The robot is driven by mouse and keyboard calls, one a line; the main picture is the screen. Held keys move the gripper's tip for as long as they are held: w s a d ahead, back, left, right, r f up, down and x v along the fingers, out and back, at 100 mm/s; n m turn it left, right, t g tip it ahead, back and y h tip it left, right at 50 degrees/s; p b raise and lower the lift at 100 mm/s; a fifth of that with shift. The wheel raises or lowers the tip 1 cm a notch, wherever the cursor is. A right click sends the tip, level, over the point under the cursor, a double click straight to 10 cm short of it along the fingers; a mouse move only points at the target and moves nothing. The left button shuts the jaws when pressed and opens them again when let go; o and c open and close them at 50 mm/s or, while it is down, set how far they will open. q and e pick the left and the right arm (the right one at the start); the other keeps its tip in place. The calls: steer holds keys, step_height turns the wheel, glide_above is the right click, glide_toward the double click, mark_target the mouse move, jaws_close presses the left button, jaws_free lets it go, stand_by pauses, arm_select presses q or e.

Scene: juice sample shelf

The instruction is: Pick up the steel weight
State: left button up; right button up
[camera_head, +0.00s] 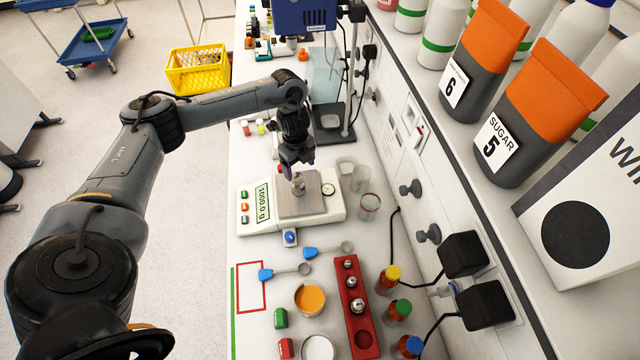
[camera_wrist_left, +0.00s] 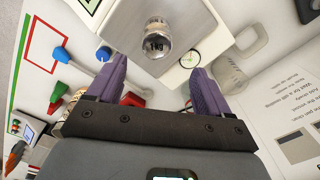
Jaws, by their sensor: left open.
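The steel weight (camera_head: 298,184) stands on the steel plate of the white balance (camera_head: 322,215), whose display reads about 1000.0 g. In the left wrist view the weight (camera_wrist_left: 157,34) is a shiny steel piece with a "1kg" marking. My left gripper (camera_head: 297,166) is just above the weight in the head view. In the left wrist view its purple fingers (camera_wrist_left: 159,65) are spread apart and empty, and the weight appears beyond their tips, roughly centred between them. My right gripper is in neither view.
A red block (camera_head: 357,318) with smaller weights stands in front of the balance. Glass beakers (camera_head: 368,206) stand close on its right. Blue-handled spoons (camera_head: 291,272), an orange-filled dish (camera_head: 310,299) and capped bottles (camera_head: 398,310) lie nearer. Shelf packages (camera_head: 535,115) overhang the right side.

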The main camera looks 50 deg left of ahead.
mark_target(297, 177)
arm_select(q)
steer(key=shift+a+f, duration=0.25)
steer(key=shift+a, duration=0.1)
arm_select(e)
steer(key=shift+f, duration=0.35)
arm_select(q)
step_height(297, 177, down, 4)
steer(key=b, duration=0.2)
steer(key=shift+s+f+b, duration=0.1)
steer(key=shift+f+b, duration=0.15)
steer(key=shift+b, duration=0.1)
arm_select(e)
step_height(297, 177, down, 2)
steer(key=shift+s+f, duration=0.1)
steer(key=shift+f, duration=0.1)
arm_select(q)
steer(key=shift+s+a+f, duration=0.15)
steer(key=shift+f, duration=0.7)
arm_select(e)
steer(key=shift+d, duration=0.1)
arm_select(q)
steer(key=shift+f+p, duration=0.3)
steer(key=shift+f, duration=0.1)
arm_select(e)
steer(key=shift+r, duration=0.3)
arm_select(q)
steer(key=shift+f, duration=1.35)
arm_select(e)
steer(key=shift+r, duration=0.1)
